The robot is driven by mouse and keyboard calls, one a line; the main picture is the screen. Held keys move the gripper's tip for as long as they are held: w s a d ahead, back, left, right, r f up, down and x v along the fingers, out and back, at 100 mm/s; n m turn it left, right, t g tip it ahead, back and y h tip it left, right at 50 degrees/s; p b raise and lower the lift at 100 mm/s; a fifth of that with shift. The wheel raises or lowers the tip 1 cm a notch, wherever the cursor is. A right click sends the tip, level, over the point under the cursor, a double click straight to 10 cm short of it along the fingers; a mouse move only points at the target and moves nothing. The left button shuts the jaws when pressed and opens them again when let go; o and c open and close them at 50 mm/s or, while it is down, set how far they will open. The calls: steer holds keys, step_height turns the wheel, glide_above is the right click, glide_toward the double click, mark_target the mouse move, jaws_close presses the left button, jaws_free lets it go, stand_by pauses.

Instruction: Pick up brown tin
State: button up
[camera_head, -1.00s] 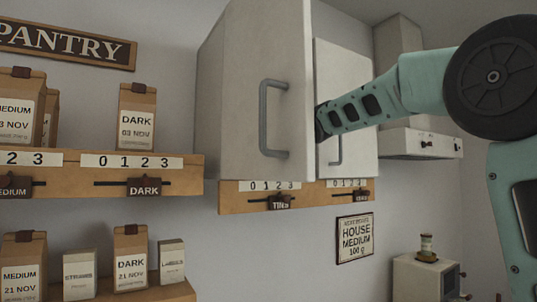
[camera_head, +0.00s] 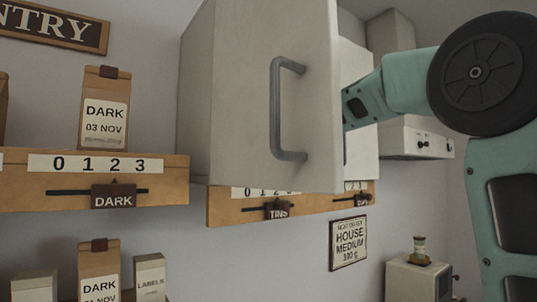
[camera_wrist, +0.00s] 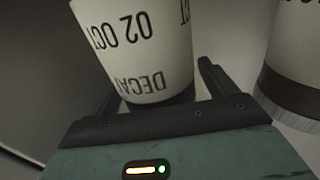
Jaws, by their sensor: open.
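In the wrist view a pale tin (camera_wrist: 135,40) with upside-down lettering reading DECAF and 02 OCT and a dark band at its end lies between the fingers of my gripper (camera_wrist: 157,76). The fingers are open, one on each side of it; I cannot tell whether they touch it. A second pale tin (camera_wrist: 291,55) with a brown band (camera_wrist: 296,98) stands to the right, outside the fingers and partly cut off by the frame. In the head view the gripper and the tins are hidden behind the open cabinet door.
The white cabinet door (camera_head: 240,100) with a grey handle (camera_head: 277,110) stands open, with my arm reaching in behind it. A wooden rail (camera_head: 230,208) with sliders runs below. Shelves with coffee bags (camera_head: 104,112) are at left. A white machine (camera_head: 408,280) stands lower right.

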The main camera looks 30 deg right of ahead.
steer(key=c, duration=1.2)
steer(key=shift+c, duration=0.2)
steer(key=shift+r, duration=0.15)
